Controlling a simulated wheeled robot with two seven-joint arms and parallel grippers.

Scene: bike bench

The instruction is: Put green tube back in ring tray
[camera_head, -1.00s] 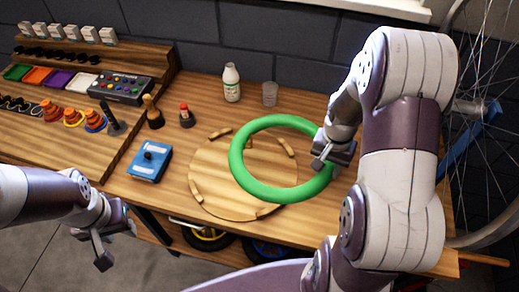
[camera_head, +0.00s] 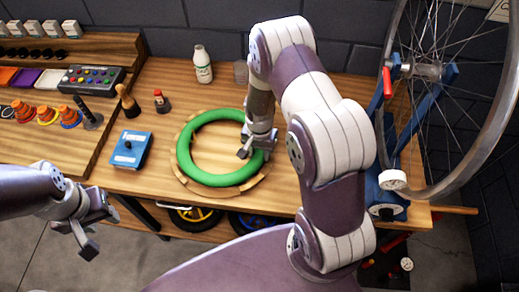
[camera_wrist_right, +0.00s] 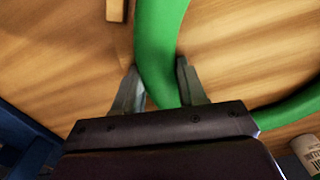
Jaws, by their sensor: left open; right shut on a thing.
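The green tube (camera_head: 184,150) is a thick ring. In the head view it lies over the round wooden ring tray (camera_head: 266,180), roughly centred within its raised edge pieces. I cannot tell whether it rests flat on the tray. My right gripper (camera_head: 258,150) is at the tube's right side and shut on it. In the right wrist view the two fingers sit either side of the green tube (camera_wrist_right: 158,40), with wood behind. My left gripper (camera_head: 92,235) is open and empty, in front of the bench at the lower left, far from the tube.
A blue box (camera_head: 130,150) lies left of the tray. A white bottle (camera_head: 203,66), a clear cup (camera_head: 241,72), a small dark bottle (camera_head: 161,101) and a brush (camera_head: 128,102) stand behind. A wheel (camera_head: 490,110) on a blue stand (camera_head: 385,150) is at the right.

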